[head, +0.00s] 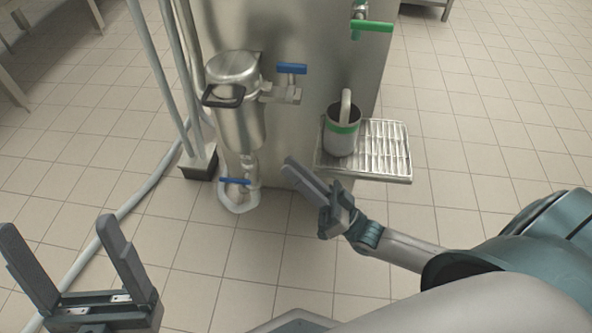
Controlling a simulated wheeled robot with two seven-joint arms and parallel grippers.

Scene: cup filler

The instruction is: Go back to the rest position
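My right gripper (290,163) is left of and in front of the drip tray, apart from the cup. It is seen from the side with its fingers overlapping, so its opening is unclear; nothing shows in it. My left gripper (72,238) is at the lower left, with two fingers spread wide and nothing between them. A grey cup (341,143) with a green band stands upright on the slatted metal drip tray (395,150). A pale curved piece rises at the cup's rim. The inside of the cup is mostly hidden.
A steel machine (315,60) stands behind, with a lidded canister (237,115), a blue-handled valve (290,69) and a green-handled tap (371,26). Pipes (165,75) and a pale hose (135,200) run at the left. The tiled floor between my grippers is clear.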

